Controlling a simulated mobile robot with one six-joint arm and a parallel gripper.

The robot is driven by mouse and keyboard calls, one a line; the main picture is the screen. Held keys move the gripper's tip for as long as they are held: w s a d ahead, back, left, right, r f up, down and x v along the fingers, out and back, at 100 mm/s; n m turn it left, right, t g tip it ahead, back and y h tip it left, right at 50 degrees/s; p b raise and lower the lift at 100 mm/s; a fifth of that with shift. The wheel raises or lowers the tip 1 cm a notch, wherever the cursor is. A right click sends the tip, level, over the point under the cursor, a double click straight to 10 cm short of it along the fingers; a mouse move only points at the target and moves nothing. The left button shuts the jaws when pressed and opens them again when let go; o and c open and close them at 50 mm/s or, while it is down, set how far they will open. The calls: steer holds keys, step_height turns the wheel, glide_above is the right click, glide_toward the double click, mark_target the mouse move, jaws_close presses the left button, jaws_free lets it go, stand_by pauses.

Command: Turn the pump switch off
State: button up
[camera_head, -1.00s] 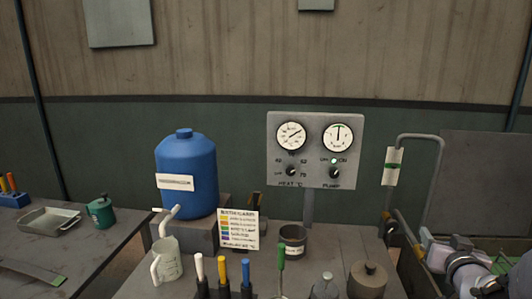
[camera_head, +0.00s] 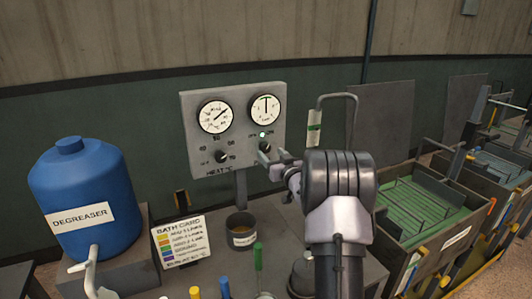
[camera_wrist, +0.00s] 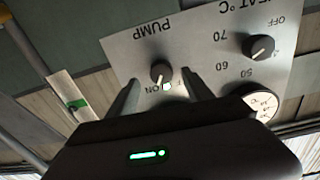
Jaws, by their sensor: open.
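The grey control panel (camera_head: 187,130) stands on a post above the bench. Its pump switch (camera_wrist: 161,71) is a small dark round knob with a pale pointer line, under the word PUMP in the upside-down wrist view. My gripper (camera_wrist: 160,77) is open, with one finger on each side of the switch. I cannot tell whether the fingers touch it. In the head view my gripper (camera_head: 268,158) is at the panel's lower right and partly covers the pump switch.
Two gauges (camera_head: 214,116) are above the knobs. A blue degreaser drum (camera_head: 84,185), a bath card (camera_head: 182,241) and a dark pot (camera_head: 241,222) are on the bench. Green-lined tanks (camera_head: 425,215) stand at right.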

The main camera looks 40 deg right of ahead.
mark_target(267, 150)
steer(key=x, duration=0.4)
steer(key=shift+a, duration=0.1)
jaws_close()
steer(key=shift+f+n+b, duration=0.1)
steer(key=shift+n+b, duration=0.2)
steer(key=shift+b, duration=0.25)
steer(key=shift+f+n+b, duration=0.15)
steer(key=shift+n+b, duration=0.75)
steer(key=shift+b, duration=0.3)
steer(key=n+b, duration=0.2)
steer(key=shift+n+b, duration=0.4)
steer(key=n+b, duration=0.3)
steer(key=shift+n, duration=0.3)
steer(key=shift+r+n+b, duration=0.2)
steer(key=shift+n+b, duration=0.85)
steer(key=shift+n, duration=0.75)
